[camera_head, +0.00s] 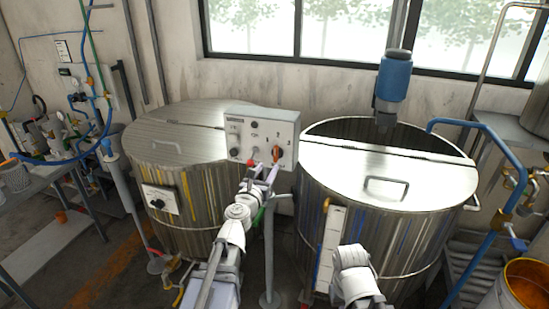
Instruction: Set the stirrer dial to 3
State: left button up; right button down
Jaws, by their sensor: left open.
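The grey control panel (234,140) stands upright between the two tanks, with small buttons on its left part. The orange stirrer dial (276,153) is on its right part, below the printed marks 1, 2 and 3. The dial's handle stands roughly upright; its exact setting is too small to tell. My left gripper (265,173) is open, just below and in front of the dial, its fingers towards the panel. I cannot tell whether a fingertip touches the dial. Part of my right arm shows low in the middle, but its gripper is not seen.
A lidded steel tank (185,150) with a small knob box (160,199) stands left. A half-open tank (395,185) with a blue stirrer motor (394,80) stands right. A blue pipe (500,150) and an orange bucket (528,287) are at the far right. A workbench (60,175) is left.

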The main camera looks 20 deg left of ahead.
aim_at(275, 156)
pick_arm(q)
jog(key=w, duration=0.7)
jog(key=shift+w+d, duration=0.25)
jog(key=shift+w, duration=0.15)
grip_shut()
